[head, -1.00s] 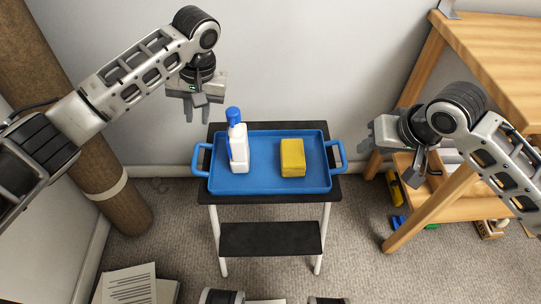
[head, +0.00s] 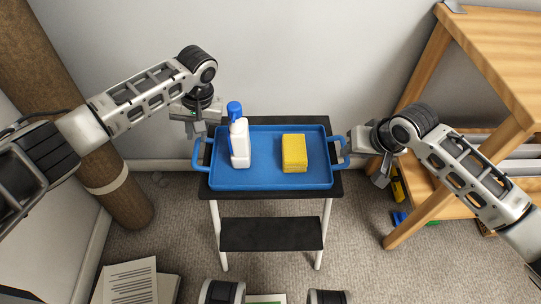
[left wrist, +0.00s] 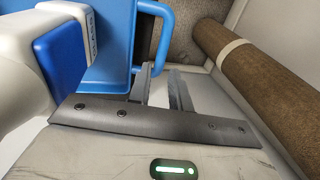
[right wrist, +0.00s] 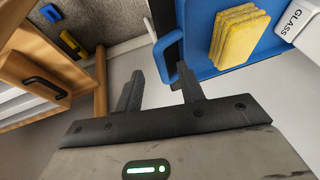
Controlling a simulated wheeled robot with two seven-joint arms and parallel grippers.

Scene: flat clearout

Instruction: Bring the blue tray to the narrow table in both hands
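The blue tray (head: 270,178) rests on a small black-topped table (head: 325,122) with white legs. It carries a white bottle with a blue cap (head: 239,145) and a yellow sponge-like block (head: 294,153). My left gripper (head: 197,132) is open at the tray's left handle (head: 201,152); in the left wrist view its fingers (left wrist: 163,80) are apart, with the handle (left wrist: 167,38) just beyond the tips. My right gripper (head: 352,142) is open beside the right handle (head: 343,153); in the right wrist view its fingers (right wrist: 157,80) are apart, short of the tray edge (right wrist: 172,48).
A wooden workbench (head: 490,60) with a lower shelf stands close on the right, near my right arm. The wall is close behind the table. Papers (head: 130,282) lie on the carpet at front left.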

